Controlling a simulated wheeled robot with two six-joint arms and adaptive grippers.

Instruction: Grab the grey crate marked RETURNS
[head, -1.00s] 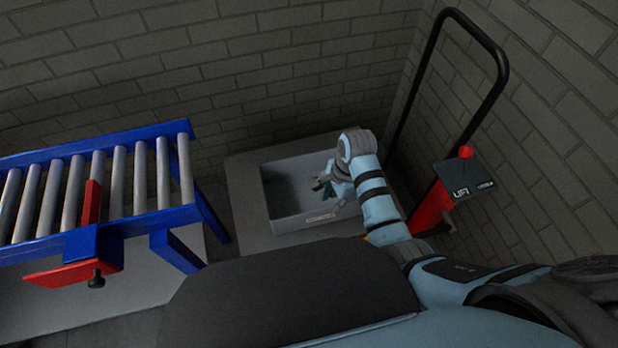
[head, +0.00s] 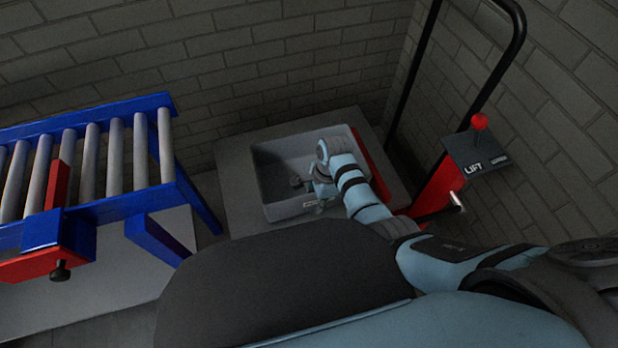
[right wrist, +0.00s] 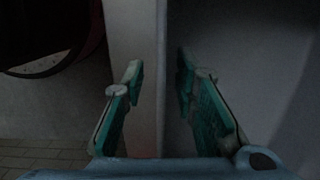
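The grey crate (head: 275,168) is open-topped and sits on the lift platform. Its front label is mostly hidden behind my right gripper, so I cannot read it. My right gripper (head: 311,194) is at the crate's front wall, left of my forearm. In the right wrist view, the open fingers (right wrist: 163,95) stand on either side of the crate's wall (right wrist: 160,50), one inside and one outside. A gap shows between the fingers and the wall. My left gripper is not in view.
The grey platform (head: 236,200) belongs to a lift with a black handle, a red post and a LIFT control box (head: 476,153). A blue roller conveyor (head: 95,160) stands at the left. Brick walls close off the back and right.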

